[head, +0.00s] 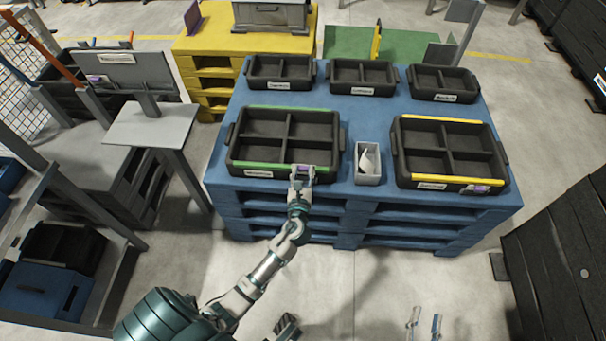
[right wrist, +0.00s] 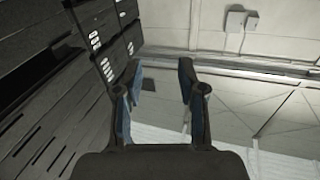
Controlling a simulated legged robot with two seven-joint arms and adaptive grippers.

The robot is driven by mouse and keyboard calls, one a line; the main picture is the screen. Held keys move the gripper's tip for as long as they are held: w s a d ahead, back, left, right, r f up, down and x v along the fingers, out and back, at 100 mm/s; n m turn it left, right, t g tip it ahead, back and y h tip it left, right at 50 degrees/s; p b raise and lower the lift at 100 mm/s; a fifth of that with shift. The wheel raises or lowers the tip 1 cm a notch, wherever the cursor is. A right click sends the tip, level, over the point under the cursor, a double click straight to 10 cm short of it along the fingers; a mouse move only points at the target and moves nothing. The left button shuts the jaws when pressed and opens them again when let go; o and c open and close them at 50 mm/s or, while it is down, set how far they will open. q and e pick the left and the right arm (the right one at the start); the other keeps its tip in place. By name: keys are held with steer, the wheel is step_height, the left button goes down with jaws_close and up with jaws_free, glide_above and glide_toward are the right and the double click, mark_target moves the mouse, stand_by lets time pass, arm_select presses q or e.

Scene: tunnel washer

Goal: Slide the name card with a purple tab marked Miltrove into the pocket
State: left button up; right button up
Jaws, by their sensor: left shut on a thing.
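My left gripper (head: 302,174) is shut on a small card with a purple tab (head: 303,168), at the front wall of the green-trimmed bin (head: 240,153). The fingers cover most of the card. Its lettering is too small to read, and I cannot tell whether it is inside a pocket. A white label (head: 258,174) sits on the same wall, left of the gripper. My right gripper (right wrist: 160,88) is open and empty in the right wrist view, pointing away from the bins. Two pale finger shapes show at the bottom of the head view.
The bins stand on a blue pallet stack (head: 355,205). A yellow-trimmed bin (head: 446,182) at right has a label and another purple tab (head: 476,188). A grey box (head: 368,179) with pale cards stands between the front bins. Several smaller bins line the back. A grey stand (head: 150,122) is at left.

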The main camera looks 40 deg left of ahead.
arm_select(q)
steer(key=shift+w, duration=0.1)
steer(key=shift+f, duration=0.15)
steer(key=shift+a+f+b, duration=0.2)
steer(key=shift+f+b, duration=0.25)
steer(key=shift+b, duration=0.15)
steer(key=shift+d+f+b, duration=0.1)
steer(key=shift+f+b, duration=0.6)
steer(key=shift+f, duration=0.15)
arm_select(e)
step_height(320, 180, up, 7)
steer(key=s+t+y, duration=0.1)
steer(key=t, duration=0.4)
steer(key=shift+s+f, duration=0.15)
steer(key=shift+s, duration=0.2)
arm_select(q)
steer(key=shift+f, duration=0.15)
steer(key=shift+f, duration=0.35)
arm_select(e)
steer(key=shift+f+m, duration=0.2)
steer(key=shift+m, duration=0.1)
